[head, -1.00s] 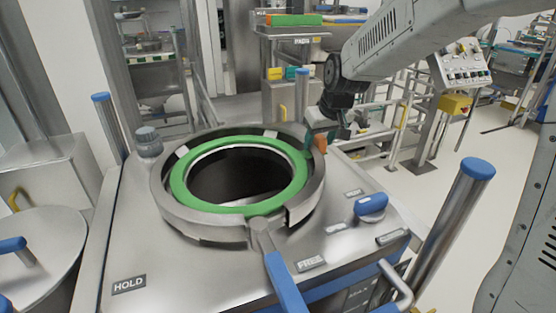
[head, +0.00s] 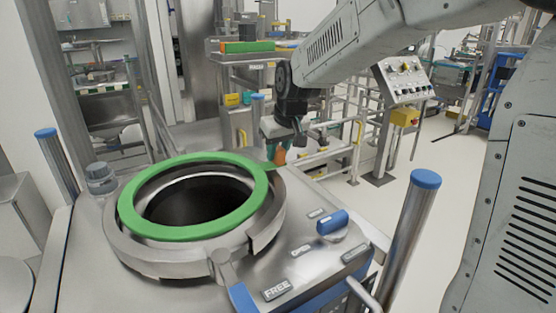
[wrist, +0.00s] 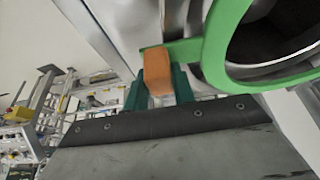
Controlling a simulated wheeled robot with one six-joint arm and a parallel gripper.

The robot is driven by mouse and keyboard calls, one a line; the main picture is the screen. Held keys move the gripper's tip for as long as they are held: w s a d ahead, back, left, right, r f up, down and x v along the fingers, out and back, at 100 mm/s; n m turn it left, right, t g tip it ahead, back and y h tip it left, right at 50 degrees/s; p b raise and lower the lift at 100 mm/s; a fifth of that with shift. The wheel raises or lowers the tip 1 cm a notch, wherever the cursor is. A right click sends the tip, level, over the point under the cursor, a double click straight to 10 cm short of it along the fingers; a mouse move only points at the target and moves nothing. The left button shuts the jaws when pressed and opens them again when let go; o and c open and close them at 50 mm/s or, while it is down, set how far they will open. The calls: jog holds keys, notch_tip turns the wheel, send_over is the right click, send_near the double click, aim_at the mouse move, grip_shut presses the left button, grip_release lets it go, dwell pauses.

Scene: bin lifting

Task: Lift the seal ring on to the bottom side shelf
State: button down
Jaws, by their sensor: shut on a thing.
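The green seal ring (head: 185,234) sits at the vessel's round metal collar (head: 165,262), raised and slightly tilted, covering part of the collar's left and far rim. Its inner opening shows the dark vessel mouth. My gripper (head: 283,147) is at the ring's far right side, shut on the ring's tab, where an orange block (head: 280,157) shows. In the wrist view the ring (wrist: 217,50) is at upper right, and the orange block (wrist: 156,70) lies between my teal fingers (wrist: 158,88). I cannot tell which shelf is the bottom side shelf.
A shelved rack (head: 105,90) stands at the back left. A stand with a green and orange item (head: 250,46) is behind the vessel. Blue-capped posts (head: 424,182) and (head: 46,134) flank the vessel top. A blue knob (head: 332,222) and a control panel (head: 403,80) are at the right.

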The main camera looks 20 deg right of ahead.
aim_at(259, 195)
jog(key=s+a, duration=0.3)
jog(key=s, duration=0.1)
jog(key=s+a, duration=0.3)
jog(key=s, duration=0.1)
jog(key=s+a+r, duration=0.1)
jog(key=s+a, duration=0.2)
jog(key=s, duration=0.1)
jog(key=shift+s+r, duration=0.1)
jog(key=shift+s, duration=0.3)
jog(key=shift+r, duration=0.15)
jog(key=shift+r, duration=2)
